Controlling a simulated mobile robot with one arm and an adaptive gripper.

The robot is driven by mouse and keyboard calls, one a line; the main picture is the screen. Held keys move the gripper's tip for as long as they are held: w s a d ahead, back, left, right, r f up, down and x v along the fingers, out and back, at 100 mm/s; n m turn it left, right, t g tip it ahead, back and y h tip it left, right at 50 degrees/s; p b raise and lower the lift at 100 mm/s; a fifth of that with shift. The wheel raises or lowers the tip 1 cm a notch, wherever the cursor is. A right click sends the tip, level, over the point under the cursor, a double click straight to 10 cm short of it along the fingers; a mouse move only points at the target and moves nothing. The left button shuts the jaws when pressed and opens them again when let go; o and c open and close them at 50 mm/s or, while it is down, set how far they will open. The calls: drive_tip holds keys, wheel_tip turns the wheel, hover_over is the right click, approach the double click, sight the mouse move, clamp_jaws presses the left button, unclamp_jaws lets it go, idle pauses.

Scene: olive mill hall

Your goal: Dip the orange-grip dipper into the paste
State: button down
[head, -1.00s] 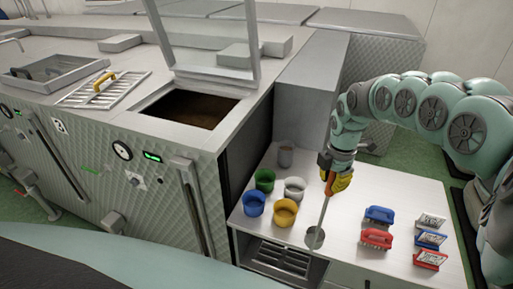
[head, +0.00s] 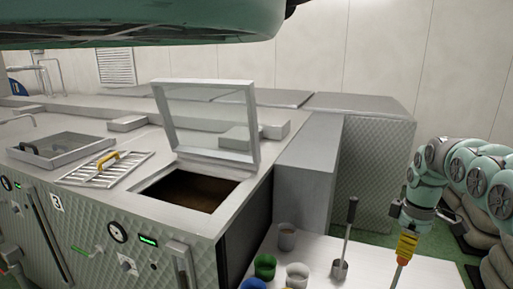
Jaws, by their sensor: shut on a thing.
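My gripper (head: 409,232) is at the right in the head view, pointing down and shut on the orange-yellow grip of the dipper (head: 397,274). The dipper's thin rod runs down and out of the frame, so its lower end is hidden. The paste (head: 193,192) shows as a dark brown surface inside the open hatch of the steel machine (head: 187,222), far to the left of my gripper. The hatch's glazed lid (head: 207,120) stands raised behind the opening.
Another dipper with a dark handle (head: 346,236) stands on the white table, left of mine. Grey (head: 287,237), green (head: 265,266), white (head: 297,275) and blue cups are near the machine. A yellow-handled grate (head: 105,170) lies on the machine top. A tall steel block (head: 307,165) stands behind the table.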

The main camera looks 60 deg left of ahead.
drive_tip(key=w+d+r+m, duration=0.3)
drive_tip(key=d+r+m, duration=0.4)
drive_tip(key=d+m, duration=0.3)
drive_tip(key=w+d+r+m, duration=0.3)
drive_tip(key=d+r+m, duration=0.5)
drive_tip(key=d+m, duration=0.2)
drive_tip(key=shift+w+d+m, duration=0.3)
drive_tip(key=shift+w+d, duration=0.1)
drive_tip(key=shift+d, duration=0.8)
